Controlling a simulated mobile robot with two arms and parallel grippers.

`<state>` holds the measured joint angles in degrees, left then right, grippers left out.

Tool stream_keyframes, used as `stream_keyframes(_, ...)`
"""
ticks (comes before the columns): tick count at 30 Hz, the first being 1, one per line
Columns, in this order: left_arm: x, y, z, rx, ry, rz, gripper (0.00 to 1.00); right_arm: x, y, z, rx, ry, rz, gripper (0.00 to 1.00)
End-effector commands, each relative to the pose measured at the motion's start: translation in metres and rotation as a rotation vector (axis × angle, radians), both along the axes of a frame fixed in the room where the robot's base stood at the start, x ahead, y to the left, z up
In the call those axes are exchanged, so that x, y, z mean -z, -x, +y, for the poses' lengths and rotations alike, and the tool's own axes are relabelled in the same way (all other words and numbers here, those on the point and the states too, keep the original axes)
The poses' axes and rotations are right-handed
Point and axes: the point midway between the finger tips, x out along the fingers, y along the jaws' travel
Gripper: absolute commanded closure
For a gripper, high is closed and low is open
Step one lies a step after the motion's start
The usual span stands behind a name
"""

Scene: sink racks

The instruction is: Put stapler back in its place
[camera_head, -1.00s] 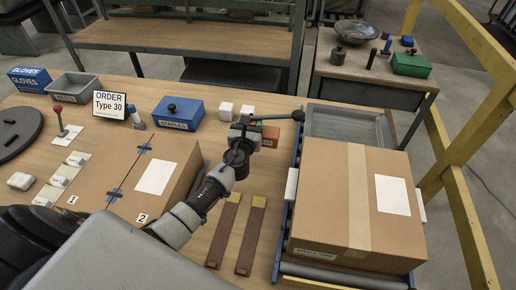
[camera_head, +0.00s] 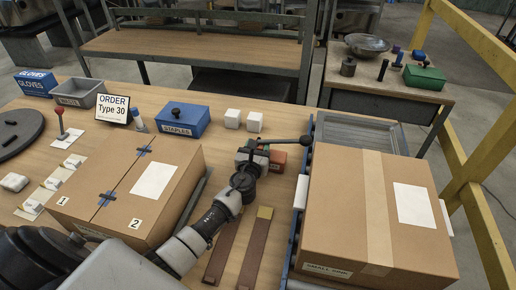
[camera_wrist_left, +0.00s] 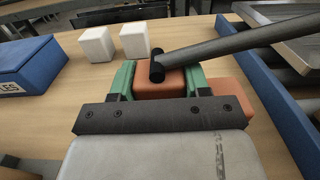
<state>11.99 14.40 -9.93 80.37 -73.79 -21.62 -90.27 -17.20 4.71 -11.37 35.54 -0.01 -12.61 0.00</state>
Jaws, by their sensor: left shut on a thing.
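My left gripper (camera_head: 252,158) is over the table between the taped carton and the roller track. In the left wrist view its green fingers (camera_wrist_left: 159,80) are shut on an orange block, which I take to be the stapler (camera_wrist_left: 160,90). A grey rod (camera_wrist_left: 235,43) with a black end crosses over the block; I cannot tell whether it is joined to it. More orange (camera_wrist_left: 238,100) shows right of the fingers, and a labelled orange part (camera_head: 279,160) shows beside the gripper in the head view. My right gripper is not in view.
A blue STAPLES box (camera_head: 183,119) and two white blocks (camera_head: 243,121) stand behind the gripper. The taped carton (camera_head: 125,190) is to the left. A large carton (camera_head: 372,215) sits on the blue-railed track at right. Two brown strips (camera_head: 221,252) lie in front.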

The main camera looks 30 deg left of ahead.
Motion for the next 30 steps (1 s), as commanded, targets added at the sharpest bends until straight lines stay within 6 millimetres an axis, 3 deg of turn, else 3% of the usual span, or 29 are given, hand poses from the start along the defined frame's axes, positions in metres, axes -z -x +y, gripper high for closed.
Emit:
stream_keyframes(3, 0.002, -0.001, 0.000, 0.000, 0.001, -0.004, 1.00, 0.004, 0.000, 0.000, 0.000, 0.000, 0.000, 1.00)
stream_keyframes(4, 0.003, 0.000, 0.000, 0.000, 0.000, 0.000, 0.50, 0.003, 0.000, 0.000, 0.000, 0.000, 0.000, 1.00)
stream_keyframes(9, 0.003, 0.000, 0.000, 0.000, 0.000, 0.000, 0.28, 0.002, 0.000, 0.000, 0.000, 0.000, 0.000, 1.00)
stream_keyframes(19, -0.002, 0.001, 0.000, 0.000, 0.000, 0.000, 0.28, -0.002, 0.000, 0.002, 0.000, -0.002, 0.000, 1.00)
stream_keyframes(23, 0.000, 0.020, -0.005, 0.002, 0.001, 0.002, 0.28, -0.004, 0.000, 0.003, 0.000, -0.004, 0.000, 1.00)
stream_keyframes(30, 0.001, 0.071, -0.019, 0.002, 0.002, 0.003, 0.28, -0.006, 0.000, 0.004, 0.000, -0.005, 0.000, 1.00)
